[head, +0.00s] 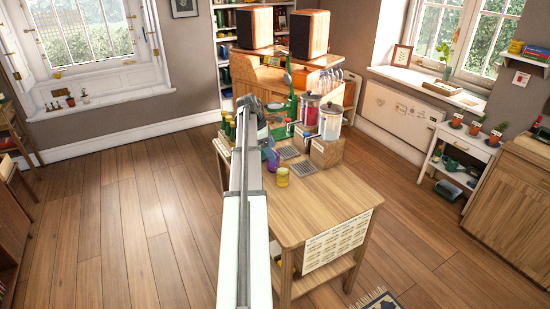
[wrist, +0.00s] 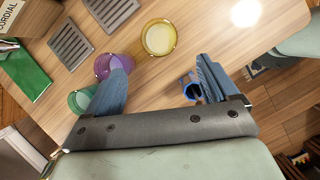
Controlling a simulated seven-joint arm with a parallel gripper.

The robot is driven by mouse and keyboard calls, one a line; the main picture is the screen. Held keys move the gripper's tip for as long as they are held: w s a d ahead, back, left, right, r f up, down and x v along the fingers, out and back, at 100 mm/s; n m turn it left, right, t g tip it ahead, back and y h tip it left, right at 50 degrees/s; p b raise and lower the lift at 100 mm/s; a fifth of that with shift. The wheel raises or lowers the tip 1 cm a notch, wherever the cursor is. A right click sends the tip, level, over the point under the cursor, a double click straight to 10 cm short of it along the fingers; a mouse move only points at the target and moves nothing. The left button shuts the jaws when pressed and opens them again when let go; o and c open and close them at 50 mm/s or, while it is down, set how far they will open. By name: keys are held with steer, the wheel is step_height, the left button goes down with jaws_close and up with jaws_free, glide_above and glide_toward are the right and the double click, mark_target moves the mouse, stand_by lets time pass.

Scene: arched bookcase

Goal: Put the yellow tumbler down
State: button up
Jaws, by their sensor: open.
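The yellow tumbler (head: 282,177) stands upright on the wooden counter (head: 325,205), near its left edge. In the wrist view the yellow tumbler (wrist: 159,38) is just beyond the fingertips, with clear counter between it and them. My gripper (wrist: 162,75) is open, its two blue-grey fingers spread wide with nothing held between them. In the head view my arm partly hides the gripper (head: 268,142).
A purple tumbler (wrist: 103,66) is by the left finger and partly behind it. A green tumbler (wrist: 78,101) is beside that finger, and a blue cup (wrist: 187,86) shows by the right finger. Grey drip grates (wrist: 71,46) and drink dispensers (head: 331,121) are beyond. The counter's near end is clear.

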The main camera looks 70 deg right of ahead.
steer(key=shift+v, duration=1.3)
